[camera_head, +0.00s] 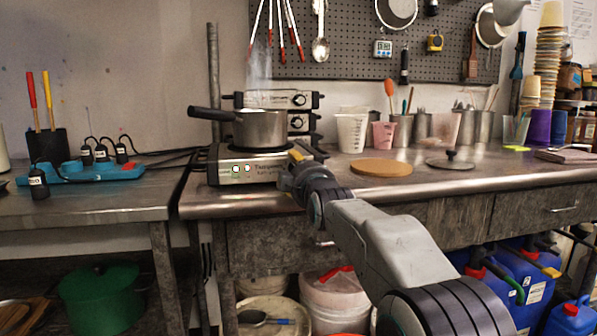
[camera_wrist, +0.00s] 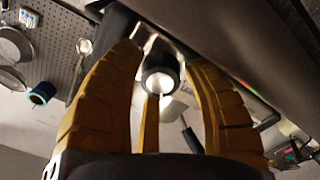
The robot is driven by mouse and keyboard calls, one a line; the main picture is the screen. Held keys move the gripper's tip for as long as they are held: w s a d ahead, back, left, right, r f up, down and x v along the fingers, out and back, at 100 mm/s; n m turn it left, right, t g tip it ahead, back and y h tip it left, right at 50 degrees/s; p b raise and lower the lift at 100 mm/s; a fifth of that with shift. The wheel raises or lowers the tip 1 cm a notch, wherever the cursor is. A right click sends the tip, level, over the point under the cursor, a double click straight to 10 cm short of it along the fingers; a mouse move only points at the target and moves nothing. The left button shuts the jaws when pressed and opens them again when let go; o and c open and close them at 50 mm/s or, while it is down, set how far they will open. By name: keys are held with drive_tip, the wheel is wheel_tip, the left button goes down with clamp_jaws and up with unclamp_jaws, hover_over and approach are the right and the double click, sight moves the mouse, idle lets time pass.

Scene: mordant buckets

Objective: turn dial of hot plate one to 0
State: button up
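The front hot plate (camera_head: 225,172) is a steel box on the bench with two small indicator lights and a printed label on its face. A steel pot (camera_head: 262,130) with a dark handle stands on it. My gripper (camera_head: 297,155) is at the right part of its front face and hides the dial from the head view. In the wrist view, a dark round dial with a bright centre (camera_wrist: 160,82) sits between the yellow fingers of my gripper (camera_wrist: 160,62). The fingers are spread around it with narrow gaps; contact is unclear. The dial's setting cannot be read.
More hot plates (camera_head: 297,99) are stacked behind the pot, and faint steam rises there. A round wooden board (camera_head: 381,167) and a lid (camera_head: 450,160) lie to the right. A blue power strip (camera_head: 90,172) lies on the left table. The bench front edge runs below my arm.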

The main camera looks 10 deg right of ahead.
drive_tip(key=s, duration=1.2)
idle(0.3)
drive_tip(key=shift+r+p, duration=0.45)
drive_tip(key=shift+p, duration=0.15)
drive_tip(key=shift+w+f+m+p, duration=0.2)
drive_tip(key=shift+w+m+p, duration=1.9)
drive_tip(key=shift+w, duration=0.9)
drive_tip(key=shift+w+f+m+p, duration=0.2)
drive_tip(key=shift+w+m+p, duration=1.5)
drive_tip(key=shift+w+m, duration=1)
